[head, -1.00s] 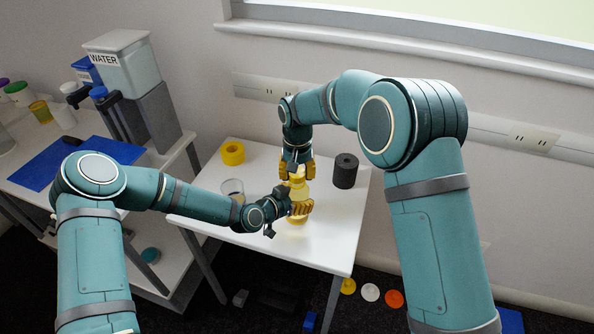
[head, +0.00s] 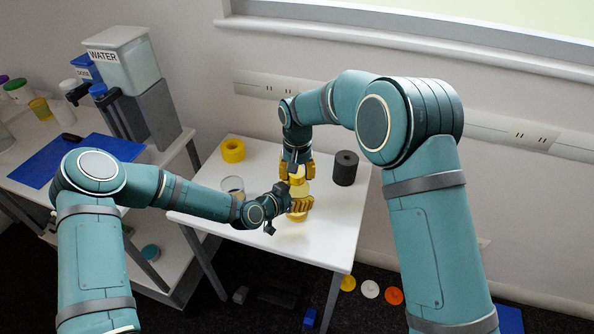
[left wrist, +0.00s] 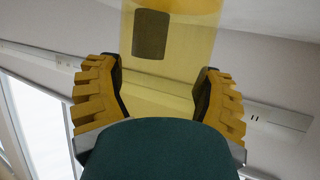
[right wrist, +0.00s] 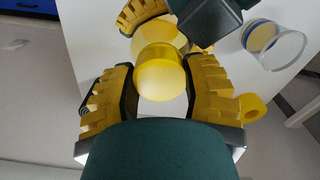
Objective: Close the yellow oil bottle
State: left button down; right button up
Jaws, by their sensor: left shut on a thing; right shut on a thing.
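My left gripper (head: 300,204) comes in from the left and is shut on the bottle's body. In the left wrist view the bottle (left wrist: 165,88) fills the gap between its fingers. My right gripper (head: 297,171) points down from above and is shut on a yellow rounded top piece (right wrist: 160,80), seemingly the cap. This piece sits at the top of the bottle. The fingers hide the join, so I cannot tell whether it is seated or tight.
A clear cup (head: 233,187) and a yellow ring (head: 232,151) stand left of the bottle. A black cylinder (head: 345,169) stands to its right. A side bench at left holds a water dispenser (head: 125,65) and a blue mat (head: 75,160). The table's front right is clear.

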jog(key=m, duration=1.1)
jog(key=shift+m, duration=0.3)
jog(key=m, duration=0.4)
jog(key=shift+m, duration=0.4)
jog(key=o, duration=0.7)
jog(key=shift+r, duration=2.25)
